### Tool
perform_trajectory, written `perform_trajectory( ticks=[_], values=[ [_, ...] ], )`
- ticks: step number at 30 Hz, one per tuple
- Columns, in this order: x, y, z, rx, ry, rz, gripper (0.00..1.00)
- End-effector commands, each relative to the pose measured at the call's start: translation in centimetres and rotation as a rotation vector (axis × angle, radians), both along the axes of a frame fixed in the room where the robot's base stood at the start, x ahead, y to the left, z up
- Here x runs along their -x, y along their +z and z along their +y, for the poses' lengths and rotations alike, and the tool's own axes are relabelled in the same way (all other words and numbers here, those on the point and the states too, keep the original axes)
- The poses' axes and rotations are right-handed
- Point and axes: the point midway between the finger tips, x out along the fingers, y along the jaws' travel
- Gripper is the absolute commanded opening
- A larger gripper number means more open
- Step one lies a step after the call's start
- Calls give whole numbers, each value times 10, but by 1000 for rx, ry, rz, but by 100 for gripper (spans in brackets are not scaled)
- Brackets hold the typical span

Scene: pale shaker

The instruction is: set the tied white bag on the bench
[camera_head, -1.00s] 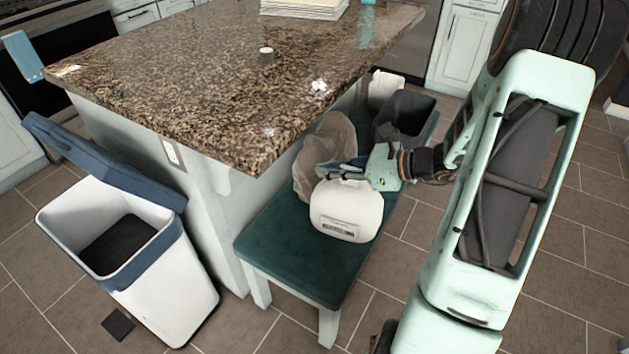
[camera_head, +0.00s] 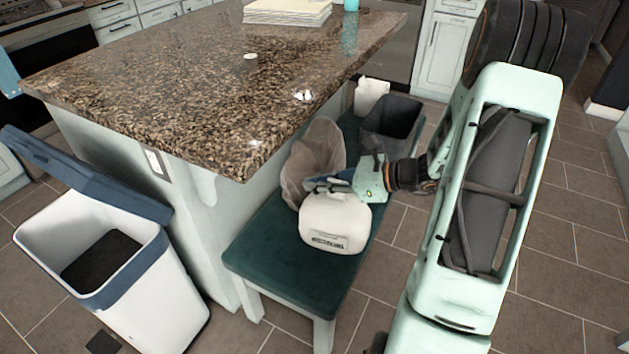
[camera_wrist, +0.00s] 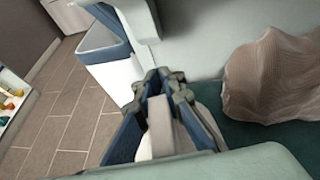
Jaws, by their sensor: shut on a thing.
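The tied white bag (camera_head: 335,225) is rounded, with a dark printed label low on its front. It is upright over the dark green seat of the bench (camera_head: 285,270). It looks to be at seat height, but I cannot tell whether it bears fully on the seat. My gripper (camera_head: 330,186) is at the bag's top, shut on it. In the wrist view, my gripper's fingers (camera_wrist: 165,108) close around a pale strip, with some of the white bag (camera_wrist: 206,122) showing beside them. The gripper hides much of the bag there.
A crumpled translucent bag (camera_head: 312,155) is right behind the white bag. A dark grey bin (camera_head: 392,125) and a white item (camera_head: 370,95) are farther back on the bench. The granite counter (camera_head: 190,100) overhangs at left. An open white bin (camera_head: 150,290) stands on the floor.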

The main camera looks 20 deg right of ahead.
Motion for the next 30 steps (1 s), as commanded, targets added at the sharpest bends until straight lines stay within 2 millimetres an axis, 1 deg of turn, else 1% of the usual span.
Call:
perform_trajectory(
  ticks=[1,18,24,30],
  values=[
    [0,-8,0,-2,0,-1,0],
    [0,-63,0,-1,0,-1,0],
    [0,-81,0,0,0,-1,0],
    [0,-95,0,-1,0,-1,0]
  ],
)
